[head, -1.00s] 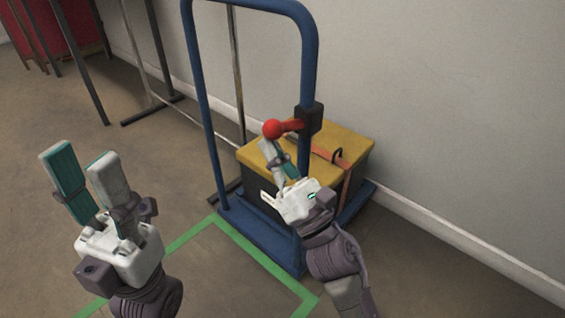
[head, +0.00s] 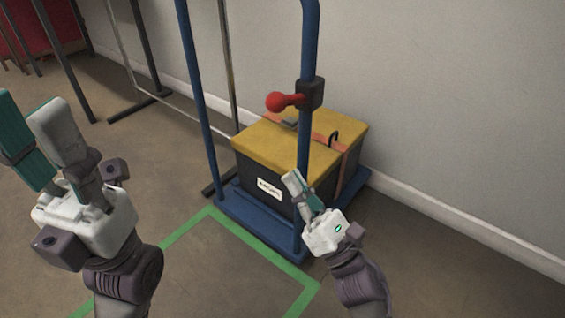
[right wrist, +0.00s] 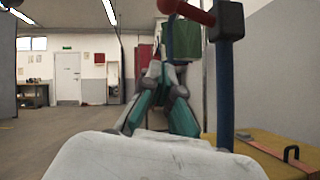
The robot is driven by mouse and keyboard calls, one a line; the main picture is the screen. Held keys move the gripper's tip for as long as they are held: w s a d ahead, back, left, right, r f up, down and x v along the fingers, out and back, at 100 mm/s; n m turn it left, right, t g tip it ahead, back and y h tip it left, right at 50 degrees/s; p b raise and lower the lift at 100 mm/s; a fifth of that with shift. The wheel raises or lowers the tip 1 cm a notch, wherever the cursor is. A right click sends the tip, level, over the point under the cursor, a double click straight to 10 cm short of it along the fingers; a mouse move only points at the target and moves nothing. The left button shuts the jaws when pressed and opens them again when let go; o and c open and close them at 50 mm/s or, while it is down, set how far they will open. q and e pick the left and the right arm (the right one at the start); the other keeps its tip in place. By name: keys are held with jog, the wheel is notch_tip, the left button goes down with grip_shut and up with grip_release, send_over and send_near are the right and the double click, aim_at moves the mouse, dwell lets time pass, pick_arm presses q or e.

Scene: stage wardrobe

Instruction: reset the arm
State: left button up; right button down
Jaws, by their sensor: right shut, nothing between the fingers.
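My right gripper (head: 297,186) is in front of the blue trolley's right post, below the red-knobbed lever. It is shut and empty, its fingers pointing up. In the right wrist view its fingers (right wrist: 160,85) meet at the tips. My left gripper (head: 30,120) is at the left of the head view, raised, with its two teal-padded fingers apart.
A blue trolley (head: 230,205) carries a black box with a yellow lid (head: 270,142) and an orange strap. A red-knobbed lever (head: 279,102) is clamped to its post. Green tape (head: 255,262) marks the floor.

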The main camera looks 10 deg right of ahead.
jog(key=shift+s+d+f, duration=0.15)
jog(key=shift+s+f, duration=0.05)
jog(key=shift+s, duration=0.05)
dwell(0.3)
